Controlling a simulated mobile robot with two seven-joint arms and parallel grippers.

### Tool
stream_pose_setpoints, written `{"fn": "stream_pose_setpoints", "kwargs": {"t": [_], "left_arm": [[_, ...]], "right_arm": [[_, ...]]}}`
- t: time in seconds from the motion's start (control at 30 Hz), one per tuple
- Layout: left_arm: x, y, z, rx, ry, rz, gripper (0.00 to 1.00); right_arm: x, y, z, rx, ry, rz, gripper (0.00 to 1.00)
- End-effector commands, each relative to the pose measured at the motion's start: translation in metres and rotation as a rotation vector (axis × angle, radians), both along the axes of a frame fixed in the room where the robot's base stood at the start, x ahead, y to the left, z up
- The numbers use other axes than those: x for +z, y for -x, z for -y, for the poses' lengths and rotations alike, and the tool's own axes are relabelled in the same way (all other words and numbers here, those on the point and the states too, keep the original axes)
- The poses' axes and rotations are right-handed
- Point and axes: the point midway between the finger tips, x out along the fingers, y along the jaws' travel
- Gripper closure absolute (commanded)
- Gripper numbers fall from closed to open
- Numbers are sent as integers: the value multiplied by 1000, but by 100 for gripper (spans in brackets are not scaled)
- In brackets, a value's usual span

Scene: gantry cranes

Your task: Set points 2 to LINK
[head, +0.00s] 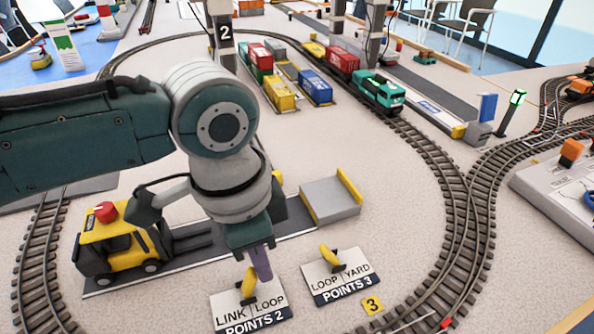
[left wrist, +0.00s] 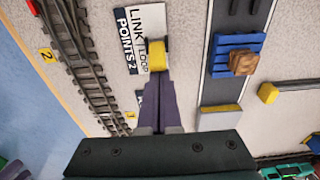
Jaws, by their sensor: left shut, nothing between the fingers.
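The POINTS 2 plate (head: 272,315) lies on the board at the front, marked LINK on its left half and LOOP on its right. Its yellow lever (head: 247,285) stands near the middle; I cannot tell surely which word it leans to. My left gripper (head: 262,276) is shut and empty, its purple fingers pointing down just beside the lever's top. In the left wrist view the fingers (left wrist: 158,88) end close to the yellow lever (left wrist: 157,54) beside the plate (left wrist: 129,38); contact is unclear. My right gripper is out of view.
The POINTS 3 plate (head: 345,287) with its own yellow lever (head: 329,259) is close on the right. A yellow forklift (head: 115,245) stands left, and a grey platform (head: 330,201) behind. Curved track (head: 465,225) runs along the right. A blue pallet (left wrist: 238,42) shows in the wrist view.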

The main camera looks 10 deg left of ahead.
Motion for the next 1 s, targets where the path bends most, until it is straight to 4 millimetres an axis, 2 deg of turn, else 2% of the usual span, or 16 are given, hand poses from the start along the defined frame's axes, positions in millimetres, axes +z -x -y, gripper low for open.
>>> {"fn": "stream_pose_setpoints", "kwargs": {"t": [0.03, 0.2, 0.5, 0.77, 1.0], "left_arm": [[5, 1, -4, 5, 27, 15, 100], [8, 4, -12, 4, 157, 103, 100], [5, 10, -22, 1, 368, 248, 100], [7, 9, -21, 0, 365, 246, 100], [19, 9, -21, -1, 364, 245, 100]], "right_arm": [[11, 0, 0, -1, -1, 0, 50], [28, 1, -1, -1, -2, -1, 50], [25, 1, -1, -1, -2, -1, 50], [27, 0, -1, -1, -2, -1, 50], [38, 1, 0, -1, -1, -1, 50]]}}
